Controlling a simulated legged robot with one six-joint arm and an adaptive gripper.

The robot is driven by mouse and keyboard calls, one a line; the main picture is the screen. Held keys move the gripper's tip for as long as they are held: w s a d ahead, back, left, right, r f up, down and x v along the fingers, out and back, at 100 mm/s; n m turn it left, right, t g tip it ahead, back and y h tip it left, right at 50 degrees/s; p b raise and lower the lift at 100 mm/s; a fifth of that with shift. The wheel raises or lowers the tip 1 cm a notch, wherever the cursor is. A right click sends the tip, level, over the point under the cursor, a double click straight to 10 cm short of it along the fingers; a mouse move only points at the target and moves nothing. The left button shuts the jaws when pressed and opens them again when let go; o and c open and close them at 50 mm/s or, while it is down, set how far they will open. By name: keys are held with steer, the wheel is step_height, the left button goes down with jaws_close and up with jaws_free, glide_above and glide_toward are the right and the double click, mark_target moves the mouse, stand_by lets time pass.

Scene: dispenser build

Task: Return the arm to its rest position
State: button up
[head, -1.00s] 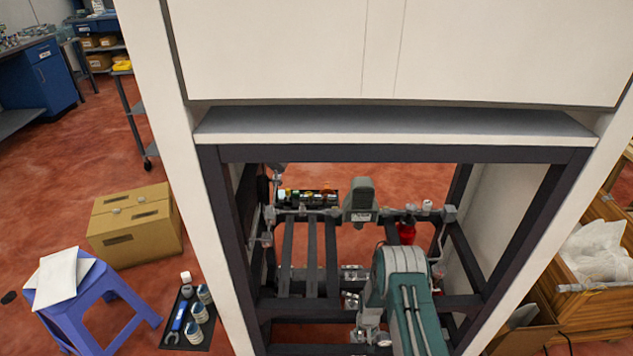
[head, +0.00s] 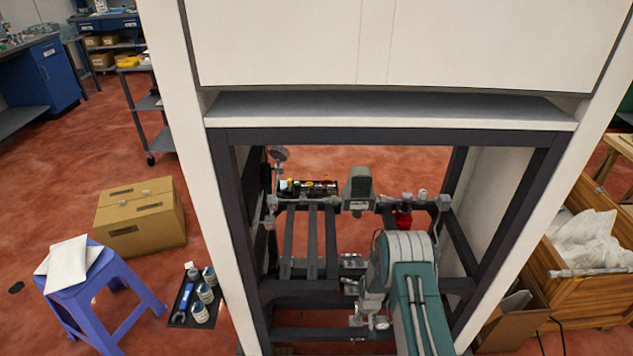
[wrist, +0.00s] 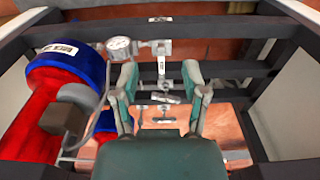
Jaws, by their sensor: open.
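My arm (head: 412,265), with a grey joint and teal link, reaches into the open lower bay of the white dispenser cabinet (head: 290,45) in the head view. My gripper is not clearly visible there. In the wrist view my gripper (wrist: 160,78) has its two green fingers spread apart, with nothing held between them. Beyond the fingers are dark frame bars (wrist: 225,70) and small metal fittings (wrist: 160,50). A red and blue cylinder (wrist: 72,75) stands left of the fingers. A round gauge (wrist: 119,46) is just beyond the left finger.
The bay's dark frame (head: 390,137) surrounds my arm. A grey-green unit (head: 359,190) sits on the rear bar. Left outside are a blue stool (head: 100,290), a cardboard box (head: 140,218) and a dark tray (head: 178,318) with containers. A wooden crate (head: 590,285) stands right. Red floor lies between.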

steer(key=w+r+t, duration=0.1)
steer(key=w+r, duration=0.2)
steer(key=r, duration=1.8)
steer(key=s+r+t, duration=0.1)
steer(key=s+r, duration=0.1)
steer(key=r, duration=0.8)
steer(key=s+r+t, duration=0.1)
steer(key=s+r, duration=0.2)
steer(key=r, duration=0.6)
steer(key=s+r+t, duration=0.1)
steer(key=s+r, duration=1.1)
steer(key=r, duration=0.1)
steer(key=s+r+t, duration=0.1)
steer(key=s+r, duration=0.3)
steer(key=s, duration=1.1)
steer(key=shift+s+a, duration=0.25)
steer(key=shift+a, duration=0.05)
